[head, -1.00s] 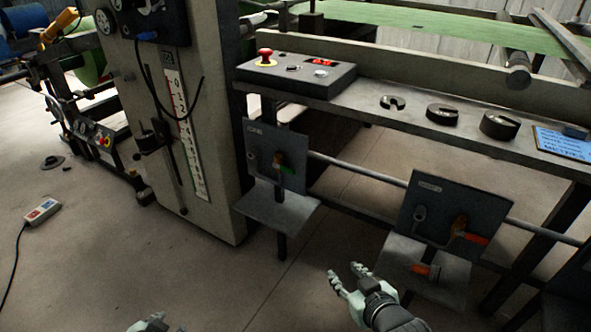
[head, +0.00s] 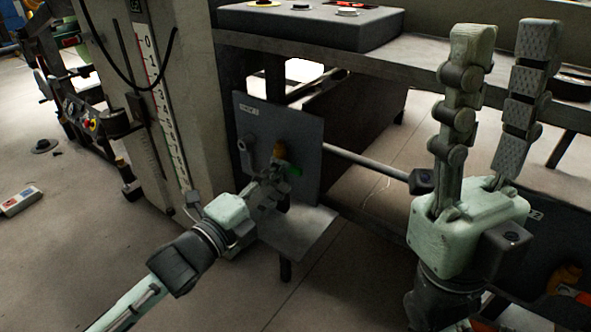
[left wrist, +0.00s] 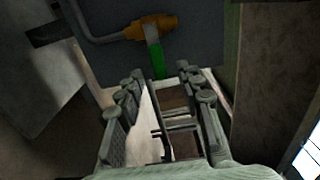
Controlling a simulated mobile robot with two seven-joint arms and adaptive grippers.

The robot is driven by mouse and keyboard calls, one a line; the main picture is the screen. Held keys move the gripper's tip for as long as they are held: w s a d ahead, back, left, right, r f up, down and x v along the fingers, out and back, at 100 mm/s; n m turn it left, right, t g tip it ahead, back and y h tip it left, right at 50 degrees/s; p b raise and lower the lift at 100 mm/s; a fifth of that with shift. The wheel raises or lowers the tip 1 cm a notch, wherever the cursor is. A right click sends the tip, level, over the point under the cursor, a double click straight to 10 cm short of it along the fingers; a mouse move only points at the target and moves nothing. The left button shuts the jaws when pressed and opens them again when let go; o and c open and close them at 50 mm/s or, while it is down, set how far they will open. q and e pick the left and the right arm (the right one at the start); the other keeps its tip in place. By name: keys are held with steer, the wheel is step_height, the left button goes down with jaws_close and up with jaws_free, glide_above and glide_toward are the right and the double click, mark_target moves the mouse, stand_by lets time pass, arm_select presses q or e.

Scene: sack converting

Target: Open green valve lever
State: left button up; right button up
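The green valve lever (head: 294,171) is on the left grey panel (head: 300,125) in the head view, by an orange valve body (head: 280,150). In the left wrist view the green lever (left wrist: 156,60) hangs down from the orange valve body (left wrist: 151,27). My left gripper (head: 272,180) is in front of this panel, its fingers partly over the valve in the head view. The left wrist view shows its fingers (left wrist: 160,80) apart, with the lever just beyond and between the tips; contact is not clear. My right gripper (head: 503,45) is raised at the right, open and empty, fingers pointing up.
A small metal shelf (head: 300,232) juts out below the panel. A scaled column (head: 185,75) stands left of it. A workbench edge (head: 390,75) runs above. A second orange valve (head: 565,278) is low at the right. The floor at the front is clear.

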mark_target(291, 171)
arm_select(q)
steer(key=x, duration=0.5)
steer(key=shift+w+b, duration=0.1)
steer(key=shift+b, duration=0.3)
jaws_close()
